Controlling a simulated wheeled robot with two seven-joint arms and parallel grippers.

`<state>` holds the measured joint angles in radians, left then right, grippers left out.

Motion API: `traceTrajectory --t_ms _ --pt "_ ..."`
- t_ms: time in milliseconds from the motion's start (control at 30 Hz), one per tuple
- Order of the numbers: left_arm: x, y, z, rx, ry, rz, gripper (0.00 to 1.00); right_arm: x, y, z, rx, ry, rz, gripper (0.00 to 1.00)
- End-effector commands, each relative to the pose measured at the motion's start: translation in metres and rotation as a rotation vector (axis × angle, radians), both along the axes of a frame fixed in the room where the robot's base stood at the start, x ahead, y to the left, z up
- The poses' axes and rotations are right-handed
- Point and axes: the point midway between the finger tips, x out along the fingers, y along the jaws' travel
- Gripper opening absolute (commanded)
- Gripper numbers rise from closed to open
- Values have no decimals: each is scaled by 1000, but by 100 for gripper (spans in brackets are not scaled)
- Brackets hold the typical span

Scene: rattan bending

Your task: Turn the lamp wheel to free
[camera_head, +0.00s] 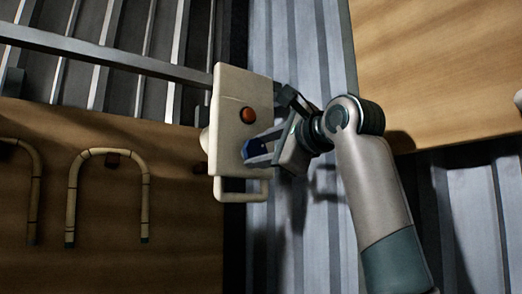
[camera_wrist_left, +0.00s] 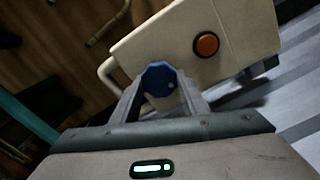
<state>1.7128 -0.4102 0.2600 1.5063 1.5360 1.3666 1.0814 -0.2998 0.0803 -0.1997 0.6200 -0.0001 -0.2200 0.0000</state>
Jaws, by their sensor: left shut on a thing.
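A cream lamp box (camera_head: 229,90) hangs near the middle of the head view, its face turned to the right. It also fills the upper part of the left wrist view (camera_wrist_left: 160,38). A blue wheel (camera_head: 253,149) sits low on that face, and it shows between my fingers in the left wrist view (camera_wrist_left: 158,76). My left gripper (camera_head: 262,152) is shut on the blue wheel, with one finger on each side of it in the left wrist view (camera_wrist_left: 160,92). The fingers partly hide the wheel. My right gripper is not in view.
An orange-red button (camera_head: 248,115) is above the wheel on the same face. A cream handle bar (camera_head: 242,197) is under the box. A metal rail (camera_head: 110,55) runs to the box from the left. Bent rattan pieces (camera_head: 72,200) hang on a wooden board (camera_head: 185,240).

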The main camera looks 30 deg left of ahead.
Motion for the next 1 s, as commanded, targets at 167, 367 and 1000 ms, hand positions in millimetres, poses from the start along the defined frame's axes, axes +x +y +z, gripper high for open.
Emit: traceTrajectory --t_ms 167,367,1000 --pt "0 0 1 -63 -154 1 18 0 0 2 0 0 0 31" --pt "0 0 1 -136 -329 1 18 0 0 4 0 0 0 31" --pt "0 0 0 -309 -741 2 18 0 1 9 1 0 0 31"
